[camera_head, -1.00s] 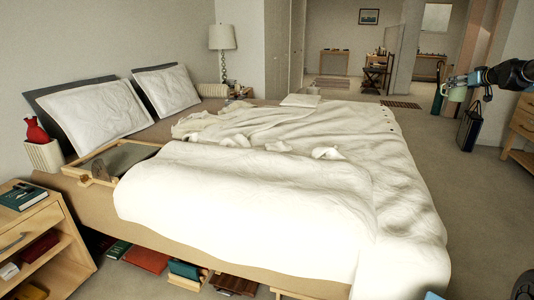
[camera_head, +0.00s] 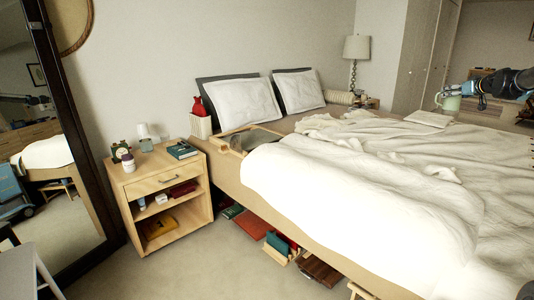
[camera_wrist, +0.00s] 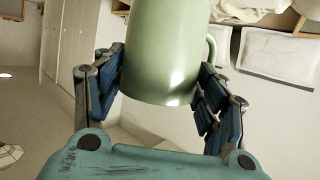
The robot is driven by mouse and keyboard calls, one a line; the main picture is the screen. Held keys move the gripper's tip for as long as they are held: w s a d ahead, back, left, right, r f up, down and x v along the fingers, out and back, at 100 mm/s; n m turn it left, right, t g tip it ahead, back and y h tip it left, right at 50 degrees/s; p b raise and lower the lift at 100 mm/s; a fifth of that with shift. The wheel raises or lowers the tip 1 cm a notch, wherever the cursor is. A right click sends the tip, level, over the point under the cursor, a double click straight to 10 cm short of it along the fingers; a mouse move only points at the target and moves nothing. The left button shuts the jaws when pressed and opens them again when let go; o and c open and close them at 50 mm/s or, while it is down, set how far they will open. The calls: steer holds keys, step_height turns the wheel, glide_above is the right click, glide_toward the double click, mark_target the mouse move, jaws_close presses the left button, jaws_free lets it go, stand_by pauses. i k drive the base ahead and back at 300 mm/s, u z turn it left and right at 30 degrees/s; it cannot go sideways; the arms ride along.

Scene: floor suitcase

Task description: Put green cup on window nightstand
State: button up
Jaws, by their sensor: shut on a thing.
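A light wood nightstand (camera_head: 155,182) stands left of the bed, far from the gripper. A second nightstand (camera_head: 371,102) is partly hidden behind the far side of the bed, beside a lamp. I cannot see a window.
The left nightstand's top holds a dark teal book (camera_head: 182,150), a small white lamp (camera_head: 144,135) and small jars (camera_head: 127,160). The wide bed (camera_head: 350,190) lies between it and my gripper. A dark-framed mirror (camera_head: 85,150) stands at the left.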

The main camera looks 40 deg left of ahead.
mark_target(149, 166)
steer(key=u, duration=0.85)
steer(key=i, duration=0.15)
steer(key=u, duration=1.55)
steer(key=i, duration=1.65)
steer(key=z, duration=0.05)
